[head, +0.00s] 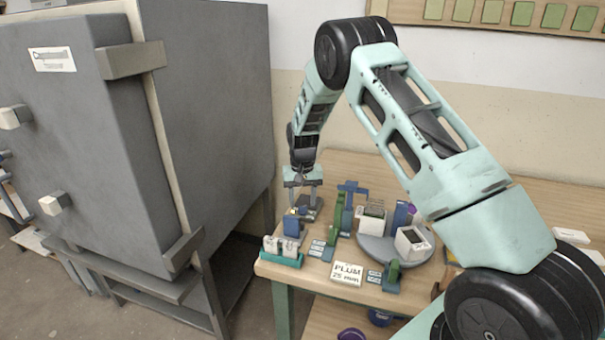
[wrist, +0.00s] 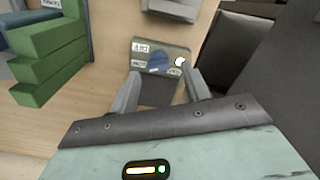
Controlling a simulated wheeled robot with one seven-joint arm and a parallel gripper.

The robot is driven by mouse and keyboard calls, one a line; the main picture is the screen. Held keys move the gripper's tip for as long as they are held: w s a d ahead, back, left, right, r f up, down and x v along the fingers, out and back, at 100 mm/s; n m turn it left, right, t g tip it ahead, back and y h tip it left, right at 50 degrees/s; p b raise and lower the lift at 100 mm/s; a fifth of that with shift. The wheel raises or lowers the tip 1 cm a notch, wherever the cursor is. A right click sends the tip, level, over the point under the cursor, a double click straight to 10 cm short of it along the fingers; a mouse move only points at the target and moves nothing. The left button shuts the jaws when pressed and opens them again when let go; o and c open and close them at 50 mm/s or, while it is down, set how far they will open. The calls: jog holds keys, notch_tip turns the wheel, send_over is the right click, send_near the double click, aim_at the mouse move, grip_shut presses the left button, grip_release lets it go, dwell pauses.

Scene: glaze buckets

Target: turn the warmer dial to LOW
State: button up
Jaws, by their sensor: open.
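The warmer (wrist: 172,45) is a small grey-green box with white labels, seen between and just beyond my fingertips in the wrist view. A round blue part (wrist: 158,63), which looks like the dial, is on its face, with a pale round spot (wrist: 181,62) to its right. The label lettering is too small to read surely, so I cannot tell the dial's setting. My gripper (wrist: 163,77) is open, its fingers on either side of a dark block below the face. In the head view my gripper (head: 304,200) points down at the table's back left; contact is unclear.
Green stacked blocks (wrist: 50,60) stand left of the gripper in the wrist view. In the head view a round grey turntable (head: 378,246) with containers, a PLUM sign (head: 347,273) and a teal tray (head: 283,257) crowd the table. A big grey kiln (head: 215,120) stands left.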

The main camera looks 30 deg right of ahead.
notch_tip(320, 180, up, 16)
jog(key=b, duration=0.1)
dwell(0.6)
